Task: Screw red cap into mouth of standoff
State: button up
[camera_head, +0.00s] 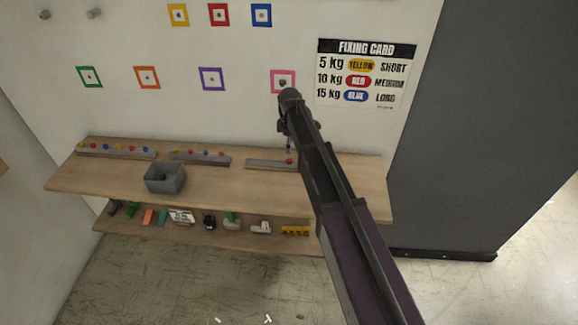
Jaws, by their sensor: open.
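A small red cap (290,161) sits on the right-hand grey rack (262,164) on the upper shelf. My gripper (288,147) is open and points down just above this cap, with a small gap that is hard to judge. The arm hides part of the gripper and the right end of the rack. Two grey cylinders, seemingly standoffs, stick out of the wall at the upper left: one (45,14) and another (94,13). A small dark thing shows inside the pink square frame (274,88); I cannot tell whether it is a standoff.
The wooden upper shelf (225,190) also bears a grey bin (165,177) and two racks with coloured caps (117,151). A lower shelf (260,239) holds several small items. Coloured square frames and a fixing card (366,72) are on the wall.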

aim_at(289, 160)
jog(key=shift+f+b, duration=1.05)
jog(key=shift+f, duration=0.25)
jog(key=shift+f, duration=0.1)
jog(key=shift+f+b, duration=2.5)
jog(key=shift+b, duration=0.1)
jog(key=c, duration=0.9)
